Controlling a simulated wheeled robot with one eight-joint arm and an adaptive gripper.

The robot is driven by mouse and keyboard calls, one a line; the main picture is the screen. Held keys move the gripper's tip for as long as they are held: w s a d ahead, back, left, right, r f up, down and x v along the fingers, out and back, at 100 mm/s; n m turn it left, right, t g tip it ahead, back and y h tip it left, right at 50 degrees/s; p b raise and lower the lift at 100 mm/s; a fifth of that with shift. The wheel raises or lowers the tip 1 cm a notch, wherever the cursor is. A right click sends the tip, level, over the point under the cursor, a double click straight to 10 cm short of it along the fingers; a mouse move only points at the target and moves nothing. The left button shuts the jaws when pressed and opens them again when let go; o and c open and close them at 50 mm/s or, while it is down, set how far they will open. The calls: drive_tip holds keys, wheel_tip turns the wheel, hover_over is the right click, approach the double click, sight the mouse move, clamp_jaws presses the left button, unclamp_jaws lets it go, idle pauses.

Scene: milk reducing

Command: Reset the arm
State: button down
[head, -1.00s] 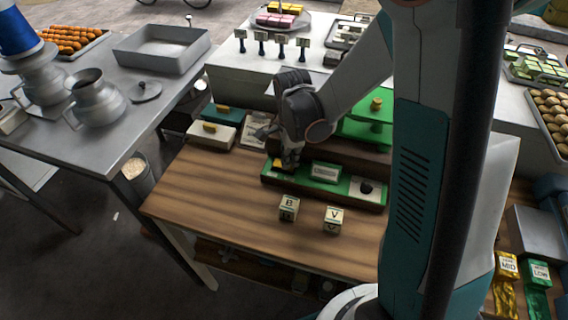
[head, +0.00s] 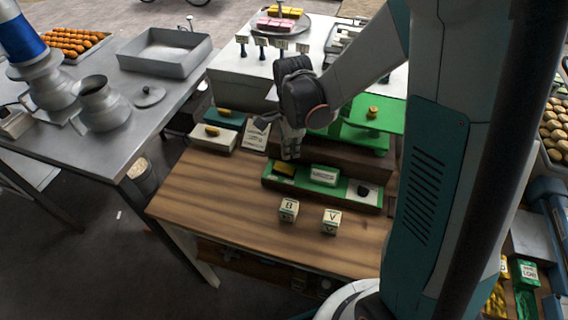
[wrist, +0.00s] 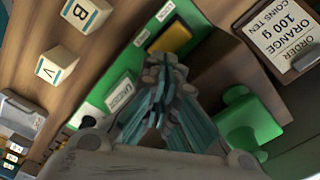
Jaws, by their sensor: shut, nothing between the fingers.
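My gripper (head: 291,153) hangs above the back left part of a green tray (head: 312,184) on the wooden table. Its fingers are together and hold nothing; they also show shut in the wrist view (wrist: 164,66). A yellow block (head: 283,169) sits at the tray's left end, just below and left of the fingertips. In the wrist view the yellow block (wrist: 169,40) lies just beyond the fingertips, apart from them as far as I can tell.
Two lettered cubes (head: 288,210) (head: 331,220) stand in front of the tray. A green stand (head: 372,128) is right of my gripper, and an order card (wrist: 284,40) shows in the wrist view. The table's front left (head: 215,205) is clear.

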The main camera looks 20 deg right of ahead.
drive_tip(key=shift+r, duration=0.55)
drive_tip(key=s+r+n+t+b, duration=0.2)
drive_tip(key=s+n+b, duration=0.4)
drive_tip(key=n, duration=0.3)
drive_tip(key=s+r+n+t+b, duration=0.3)
drive_tip(key=s+n+t+b, duration=0.2)
drive_tip(key=s+n, duration=0.4)
drive_tip(key=shift+r+n+b, duration=0.2)
drive_tip(key=shift+n+b, duration=0.15)
drive_tip(key=shift+n, duration=0.25)
